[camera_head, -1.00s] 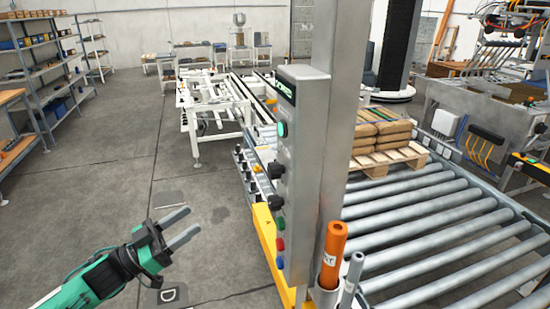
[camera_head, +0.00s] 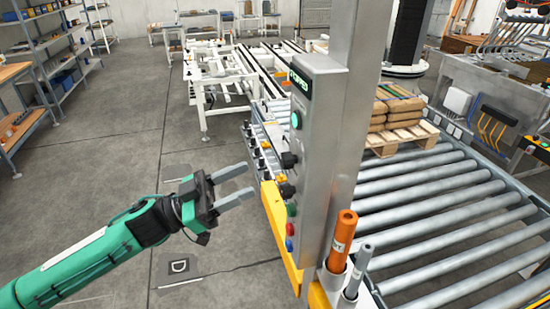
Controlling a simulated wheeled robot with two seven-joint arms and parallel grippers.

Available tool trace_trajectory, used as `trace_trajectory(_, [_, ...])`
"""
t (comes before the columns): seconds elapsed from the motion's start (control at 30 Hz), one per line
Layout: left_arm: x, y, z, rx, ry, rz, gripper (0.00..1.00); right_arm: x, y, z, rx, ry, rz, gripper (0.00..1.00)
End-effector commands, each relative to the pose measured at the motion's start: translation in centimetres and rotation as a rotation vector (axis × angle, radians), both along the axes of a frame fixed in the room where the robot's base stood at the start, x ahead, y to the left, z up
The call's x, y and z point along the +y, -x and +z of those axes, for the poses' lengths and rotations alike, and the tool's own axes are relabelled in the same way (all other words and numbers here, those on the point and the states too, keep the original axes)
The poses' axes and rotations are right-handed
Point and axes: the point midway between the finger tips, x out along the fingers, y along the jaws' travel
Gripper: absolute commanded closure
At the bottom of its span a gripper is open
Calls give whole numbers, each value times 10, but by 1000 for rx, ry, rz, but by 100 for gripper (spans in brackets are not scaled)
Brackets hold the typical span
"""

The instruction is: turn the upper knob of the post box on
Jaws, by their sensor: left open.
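The grey post box (camera_head: 312,150) is fixed to a tall metal post, its control face turned to the left. Its upper black knob (camera_head: 289,160) sits below a lit green button (camera_head: 296,120). A lower black knob (camera_head: 287,190) is under it, with green, red and blue buttons further down. I cannot read either knob's setting. My left gripper (camera_head: 250,180) is open and empty, its two fingers pointing right toward the box. It appears left of the knobs, a little below the upper one, with a gap between. My right gripper is out of view.
A yellow rail (camera_head: 274,212) runs beside the box. An orange tube (camera_head: 342,242) stands at the post's foot. A roller conveyor (camera_head: 450,220) lies right, with a pallet (camera_head: 400,139) of sacks (camera_head: 396,108). Open floor (camera_head: 120,160) lies left.

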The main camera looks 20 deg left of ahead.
Motion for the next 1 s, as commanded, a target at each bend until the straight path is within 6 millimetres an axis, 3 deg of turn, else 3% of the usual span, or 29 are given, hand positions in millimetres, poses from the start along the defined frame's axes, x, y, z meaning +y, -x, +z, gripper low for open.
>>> trace_trajectory(0.5, [-52, -31, 29, 1, 3, 1, 50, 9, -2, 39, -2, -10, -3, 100])
trace_trajectory(1.0, [-63, -36, 30, 1, 1, 1, 50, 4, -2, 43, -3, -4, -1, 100])
